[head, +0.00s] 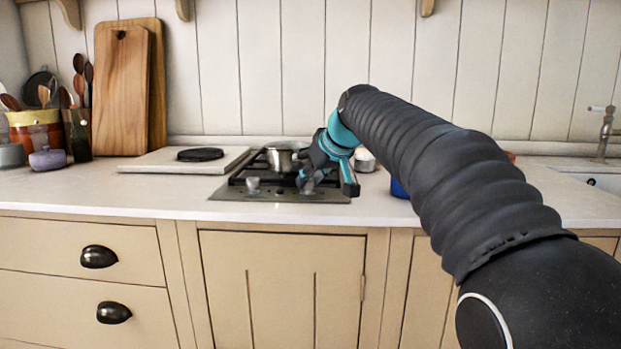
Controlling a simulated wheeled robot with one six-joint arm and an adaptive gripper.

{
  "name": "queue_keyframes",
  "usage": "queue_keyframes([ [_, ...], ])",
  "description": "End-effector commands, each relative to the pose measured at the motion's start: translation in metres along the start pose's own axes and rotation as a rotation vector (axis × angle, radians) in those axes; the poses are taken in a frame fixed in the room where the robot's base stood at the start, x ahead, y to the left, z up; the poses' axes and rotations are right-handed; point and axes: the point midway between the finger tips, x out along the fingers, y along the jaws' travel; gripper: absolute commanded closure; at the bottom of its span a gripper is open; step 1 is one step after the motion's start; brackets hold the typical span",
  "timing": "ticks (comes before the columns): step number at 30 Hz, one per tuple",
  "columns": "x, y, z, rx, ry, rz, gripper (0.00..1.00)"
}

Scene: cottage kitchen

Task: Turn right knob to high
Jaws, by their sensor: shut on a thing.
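A small gas hob (229,194) is set in the white counter. Its left knob (253,186) stands clear on the front strip. The right knob (308,187) is partly hidden by my gripper (311,180), which reaches down over it from the right and is shut on it. The turn position of the right knob is too small to read. A steel pot (284,156) stands on the hob, just behind my gripper, which hides part of its right side.
A pale board (160,164) with a dark round lid (200,155) lies left of the hob. Behind my arm are a small light pot (365,160) and a blue object (399,189), partly hidden. Cutting boards (121,90) lean at the wall. The counter front left of the hob is clear.

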Motion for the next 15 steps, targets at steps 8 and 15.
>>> queue_keyframes([
  [8, -0.0001, -0.0001, 0.0000, 0.000, 0.000, 0.001, 0.42],
  [15, -0.0001, -0.0002, 0.0001, 0.001, -0.001, 0.001, 0.42],
])
